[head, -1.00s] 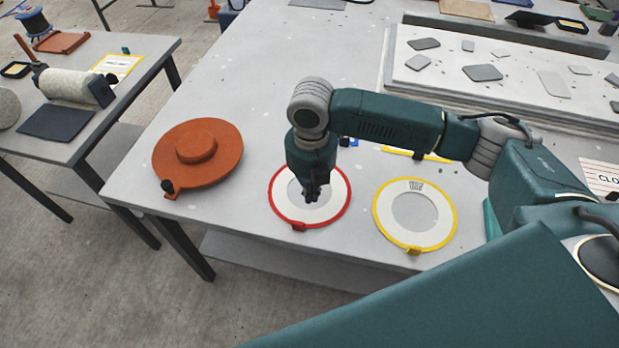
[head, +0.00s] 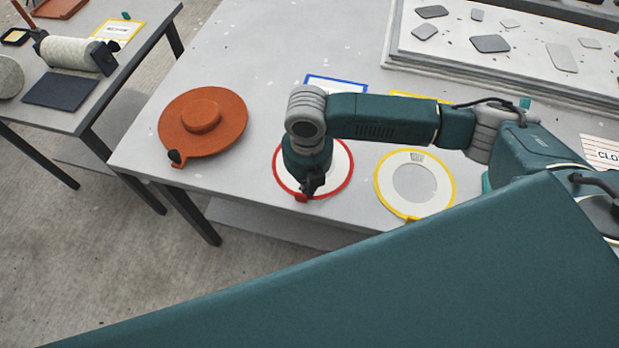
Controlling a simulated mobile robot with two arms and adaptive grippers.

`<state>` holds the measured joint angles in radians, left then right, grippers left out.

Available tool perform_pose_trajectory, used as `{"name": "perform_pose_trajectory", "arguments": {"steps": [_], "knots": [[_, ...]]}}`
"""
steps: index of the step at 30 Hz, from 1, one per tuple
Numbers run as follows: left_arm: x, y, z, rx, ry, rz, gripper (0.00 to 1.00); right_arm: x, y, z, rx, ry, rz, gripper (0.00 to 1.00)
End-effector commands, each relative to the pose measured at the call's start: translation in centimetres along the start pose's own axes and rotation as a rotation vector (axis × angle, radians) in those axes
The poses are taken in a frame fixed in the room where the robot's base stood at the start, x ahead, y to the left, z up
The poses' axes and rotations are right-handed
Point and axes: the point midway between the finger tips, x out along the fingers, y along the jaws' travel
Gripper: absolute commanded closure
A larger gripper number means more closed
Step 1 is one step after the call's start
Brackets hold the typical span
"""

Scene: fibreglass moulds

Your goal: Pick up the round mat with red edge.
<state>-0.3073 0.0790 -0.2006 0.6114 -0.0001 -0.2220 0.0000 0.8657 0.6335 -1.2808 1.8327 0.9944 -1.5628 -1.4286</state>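The round mat with red edge (head: 340,176) lies flat near the front edge of the table (head: 250,88). It is white inside its red rim and has a small red tab at the front. My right gripper (head: 309,190) points down over the mat's front left part, close to the tab, and with its arm hides much of the mat. Its fingers are small and dark; I cannot tell whether they are open, shut or touching the tab. My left gripper is not in view.
A yellow-edged round mat (head: 432,194) lies to the right, and an orange round lid-like piece (head: 222,138) to the left. Blue-edged (head: 340,82) and yellow-edged sheets lie behind my arm. A raised white slab (head: 520,75) with grey patches is at the back right.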

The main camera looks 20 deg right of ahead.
Motion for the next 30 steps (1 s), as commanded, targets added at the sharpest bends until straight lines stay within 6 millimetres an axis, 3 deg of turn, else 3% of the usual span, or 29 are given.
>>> {"name": "perform_pose_trajectory", "arguments": {"steps": [1,4,11,30], "knots": [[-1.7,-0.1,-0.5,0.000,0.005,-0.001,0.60,-0.9,0.0,-1.3,-0.006,0.006,0.000,1.00],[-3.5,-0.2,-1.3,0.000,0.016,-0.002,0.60,-1.0,0.0,-3.8,-0.007,0.008,-0.002,1.00],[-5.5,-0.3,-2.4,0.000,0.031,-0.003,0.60,-0.5,0.0,-7.7,-0.002,0.005,0.000,1.00],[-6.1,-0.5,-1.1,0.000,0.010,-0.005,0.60,-0.4,-0.1,-7.5,0.005,0.001,0.000,1.00]]}}
